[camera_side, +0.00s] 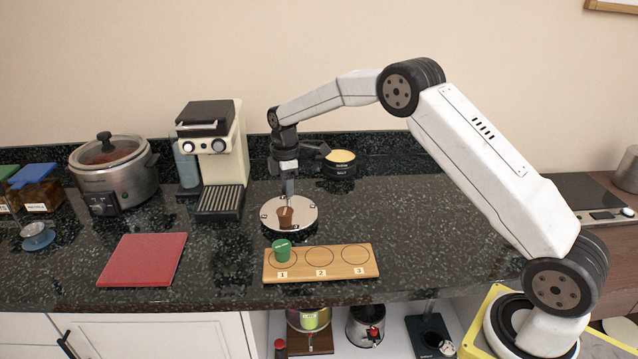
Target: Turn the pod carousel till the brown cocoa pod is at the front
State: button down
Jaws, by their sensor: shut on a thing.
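The pod carousel (308,214) is a round pale disc with small dark marks near its rim, standing on the dark counter. The brown cocoa pod (285,218) stands upright on it, on the side toward the camera, slightly left of the middle. My gripper (290,199) points straight down over the disc's middle, just behind the brown pod. It is shut on the carousel's centre post; the pod and the fingers hide most of that grip.
A wooden board (345,272) marked 1, 2, 3 lies in front, with a green pod (282,251) on spot 1. A red mat (143,259) lies left. A coffee machine (214,160) and a slow cooker (112,170) stand behind left; a round tin (340,165) stands behind right.

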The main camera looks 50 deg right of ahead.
jog(key=shift+n, duration=1.3)
jog(key=shift+c, duration=1.5)
grip_release()
jog(key=shift+r, duration=3.95)
jog(key=shift+s, duration=0.1)
